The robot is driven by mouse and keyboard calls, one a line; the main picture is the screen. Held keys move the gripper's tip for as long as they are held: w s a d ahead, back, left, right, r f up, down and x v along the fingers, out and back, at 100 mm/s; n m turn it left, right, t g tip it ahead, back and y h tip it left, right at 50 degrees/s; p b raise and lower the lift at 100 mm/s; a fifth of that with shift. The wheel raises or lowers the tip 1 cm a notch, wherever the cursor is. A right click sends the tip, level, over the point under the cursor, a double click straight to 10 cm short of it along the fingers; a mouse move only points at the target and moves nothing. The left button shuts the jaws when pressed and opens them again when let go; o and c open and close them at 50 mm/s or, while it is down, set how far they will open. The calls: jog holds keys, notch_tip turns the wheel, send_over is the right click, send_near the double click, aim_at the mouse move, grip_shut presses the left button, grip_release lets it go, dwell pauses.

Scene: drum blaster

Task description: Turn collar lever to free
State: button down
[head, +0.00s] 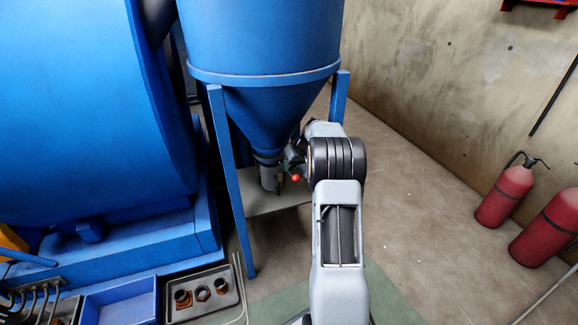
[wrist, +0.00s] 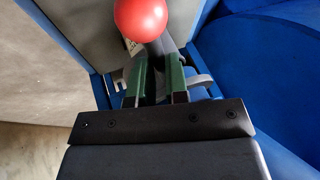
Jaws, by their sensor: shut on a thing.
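The collar lever shows as a red ball knob (head: 296,178) beside the outlet under the blue hopper. In the wrist view the red knob (wrist: 143,19) is large, just beyond my fingertips. My gripper (wrist: 157,72) has green fingers closed on the lever's dark bar behind the knob. In the head view my gripper (head: 291,163) is small and partly hidden by my arm. The grey collar and spout (head: 268,177) hang below the blue cone (head: 262,115). The lever's pivot is not clearly visible.
Blue hopper legs (head: 232,180) stand around the spout, above a grey plate (head: 270,203). A large blue drum (head: 80,110) fills the left. A tray (head: 203,292) of fittings is at lower left. Red extinguishers (head: 505,192) stand at right by the wall.

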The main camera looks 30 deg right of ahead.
jog(key=c, duration=1.1)
grip_release()
notch_tip(320, 180, up, 4)
jog(key=shift+a+r+p, duration=0.1)
jog(key=shift+p, duration=0.7)
jog(key=shift+s+a+r+p, duration=0.75)
jog(key=shift+s+r, duration=0.7)
jog(key=shift+s, duration=0.7)
jog(key=shift+s+a+r+p, duration=0.4)
jog(key=shift+s+a+r, duration=0.55)
jog(key=shift+s+r, duration=0.9)
jog(key=shift+s+a+r+p, duration=0.6)
jog(key=shift+s+a+r, duration=0.4)
jog(key=shift+s, duration=1.5)
jog(key=shift+d+r, duration=0.1)
jog(key=shift+c, duration=0.5)
